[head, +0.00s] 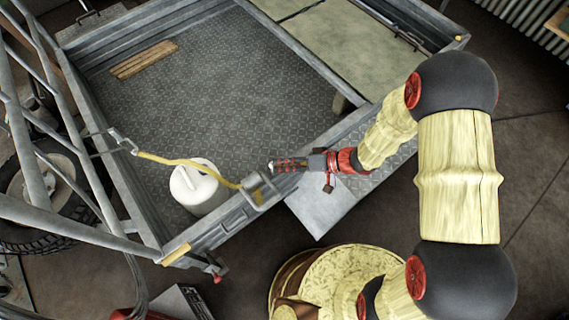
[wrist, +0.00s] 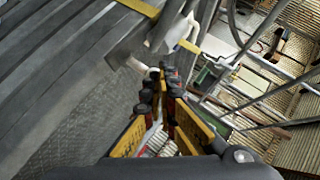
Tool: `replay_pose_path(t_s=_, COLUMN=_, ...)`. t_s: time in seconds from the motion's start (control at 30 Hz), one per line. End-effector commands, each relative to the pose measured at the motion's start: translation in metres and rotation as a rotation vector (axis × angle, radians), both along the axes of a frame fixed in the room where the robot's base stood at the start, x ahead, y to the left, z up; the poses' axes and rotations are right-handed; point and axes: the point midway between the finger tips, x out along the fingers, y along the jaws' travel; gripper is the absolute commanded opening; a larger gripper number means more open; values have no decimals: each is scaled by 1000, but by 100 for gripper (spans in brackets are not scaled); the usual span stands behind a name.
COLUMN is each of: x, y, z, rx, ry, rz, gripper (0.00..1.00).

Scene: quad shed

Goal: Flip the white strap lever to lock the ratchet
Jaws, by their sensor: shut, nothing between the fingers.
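The strap ratchet (head: 255,190), pale grey-white metal, sits on the trailer's side rail at the right end of a yellow strap (head: 185,162). In the wrist view the ratchet (wrist: 172,28) is just beyond my fingertips, with a pale, plate-like part (wrist: 128,48), perhaps the lever, at its left. The lever's exact angle is hard to tell. My gripper (head: 273,166), with red and dark fingers, is just above and right of the ratchet in the head view. Its fingers (wrist: 160,76) are shut and empty. Whether the tips touch the ratchet cannot be told.
A white canister (head: 197,190) stands in the trailer bed (head: 230,85), left of the ratchet. A wooden pallet piece (head: 143,59) lies farther back. Metal frame bars (head: 75,215) and a wheel (head: 45,190) are at left. The bed's middle is clear.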

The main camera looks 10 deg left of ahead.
Motion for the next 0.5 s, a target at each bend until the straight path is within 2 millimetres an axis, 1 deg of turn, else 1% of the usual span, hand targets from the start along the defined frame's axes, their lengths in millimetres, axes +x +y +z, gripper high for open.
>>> replay_pose_path(t_s=0.13, x=-6, y=6, z=-1, rx=-54, ry=-68, rz=4, gripper=0)
replay_pose_path(t_s=0.5, x=-5, y=4, z=4, rx=-52, ry=-62, rz=0, gripper=0)
